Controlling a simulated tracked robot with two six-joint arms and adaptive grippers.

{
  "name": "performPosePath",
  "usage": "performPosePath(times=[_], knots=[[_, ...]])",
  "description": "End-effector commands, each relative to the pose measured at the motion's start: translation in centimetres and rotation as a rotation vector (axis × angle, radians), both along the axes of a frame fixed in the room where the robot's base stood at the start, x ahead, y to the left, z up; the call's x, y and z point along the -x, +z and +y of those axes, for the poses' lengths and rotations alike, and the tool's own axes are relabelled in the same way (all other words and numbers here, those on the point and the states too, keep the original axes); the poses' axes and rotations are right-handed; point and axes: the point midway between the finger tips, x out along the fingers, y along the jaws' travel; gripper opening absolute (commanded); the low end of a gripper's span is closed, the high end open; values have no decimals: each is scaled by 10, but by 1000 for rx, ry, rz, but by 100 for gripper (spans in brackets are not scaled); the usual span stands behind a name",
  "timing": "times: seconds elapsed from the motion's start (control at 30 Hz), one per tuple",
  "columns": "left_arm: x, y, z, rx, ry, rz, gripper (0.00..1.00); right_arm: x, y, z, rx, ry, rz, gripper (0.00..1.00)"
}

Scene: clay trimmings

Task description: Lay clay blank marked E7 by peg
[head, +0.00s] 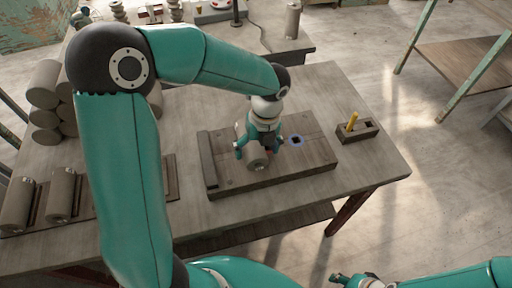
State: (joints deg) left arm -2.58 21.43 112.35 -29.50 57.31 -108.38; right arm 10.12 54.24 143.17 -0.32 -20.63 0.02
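A yellow peg (352,121) stands tilted in a small dark block (359,134) to the right of the board. My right gripper (344,281) is at the bottom edge, partly cut off, away from the table.
A raised strip (207,160) edges the board's left side. Two blanks (62,193) lie on a board at left, and several are stacked (44,85) behind. The table's right front is clear.

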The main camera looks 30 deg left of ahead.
Motion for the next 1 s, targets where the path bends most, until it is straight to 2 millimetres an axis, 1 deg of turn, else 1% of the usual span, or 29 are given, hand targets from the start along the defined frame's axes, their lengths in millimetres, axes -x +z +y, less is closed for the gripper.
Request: performPosePath(times=[0.23,0.37,0.47,0.8,0.9,1.0], knots=[[0,1,0,0,0,1,90,0,0,0,0,0,0,41],[-1,10,-1,-1,1,-1,90,0,0,0,0,0,0,41],[-4,25,-2,0,1,-4,90,0,0,0,0,0,0,41],[-11,91,-8,1,-1,-3,90,0,0,0,0,0,0,41],[-13,104,-9,1,0,-2,90,0,0,0,0,0,0,41],[-13,113,-10,1,0,-1,90,0,0,0,0,0,0,41]])
